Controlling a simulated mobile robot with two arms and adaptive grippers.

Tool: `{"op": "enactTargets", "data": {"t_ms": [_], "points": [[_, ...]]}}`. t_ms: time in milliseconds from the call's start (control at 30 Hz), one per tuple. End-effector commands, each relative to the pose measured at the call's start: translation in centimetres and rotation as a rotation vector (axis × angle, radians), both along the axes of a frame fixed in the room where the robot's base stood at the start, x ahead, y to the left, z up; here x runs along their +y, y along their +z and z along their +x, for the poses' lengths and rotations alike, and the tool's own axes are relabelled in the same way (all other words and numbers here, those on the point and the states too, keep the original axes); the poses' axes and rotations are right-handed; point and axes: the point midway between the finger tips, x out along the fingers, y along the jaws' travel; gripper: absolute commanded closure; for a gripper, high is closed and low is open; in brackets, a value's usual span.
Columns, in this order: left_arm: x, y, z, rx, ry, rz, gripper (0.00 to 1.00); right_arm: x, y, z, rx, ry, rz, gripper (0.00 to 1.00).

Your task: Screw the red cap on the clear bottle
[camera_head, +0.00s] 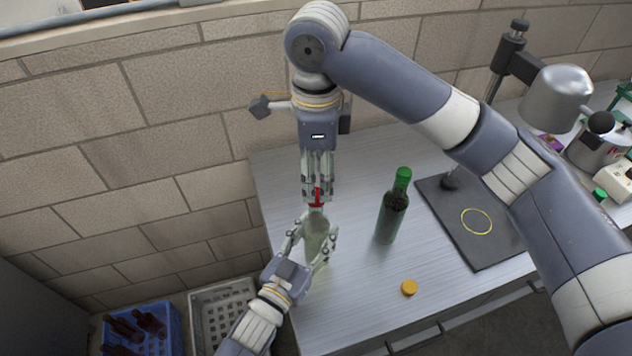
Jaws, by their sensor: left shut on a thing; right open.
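The clear bottle (317,227) stands upright near the table's left edge, partly hidden by my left gripper. My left gripper (316,246) is shut on the bottle's body, one finger on each side. The red cap (317,198) is at the top of the bottle's neck. My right gripper (318,193) points down from above, with its fingers around the cap; it is open. The fingers partly hide the cap, so I cannot tell how far it sits on the thread.
A green bottle (390,218) stands right of the clear bottle. A yellow cap (409,287) lies near the front edge. A dark mat (488,246) with a yellow ring lies at the right beneath a stand (505,50). A blue crate (176,325) and grey crate (197,312) are lower left.

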Motion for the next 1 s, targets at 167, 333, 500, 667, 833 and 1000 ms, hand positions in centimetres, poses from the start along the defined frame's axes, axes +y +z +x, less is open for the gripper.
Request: {"op": "enactTargets", "data": {"t_ms": [167,333,500,667,833,1000], "points": [[0.00,-0.04,-0.01,0.001,0.000,0.000,1.00,-0.02,0.71,-0.03,0.002,-0.001,-0.001,0.53],[0.00,-0.03,-0.01,0.001,0.000,0.000,1.00,-0.01,0.70,-0.03,0.002,-0.001,-0.001,0.53],[0.00,-0.03,-0.01,0.001,0.000,0.000,1.00,-0.01,0.73,-0.03,0.001,0.037,-0.001,0.55],[0.00,-0.03,-0.01,0.001,0.000,0.000,1.00,0.00,0.86,0.00,0.000,0.218,-0.001,0.55],[0.00,-0.04,-0.01,0.001,0.000,0.000,1.00,0.02,1.08,0.03,-0.002,0.535,-0.001,0.55],[0.00,-0.04,-0.01,0.001,0.000,0.000,1.00,0.03,1.26,0.00,-0.002,0.868,-0.001,0.55]]}}
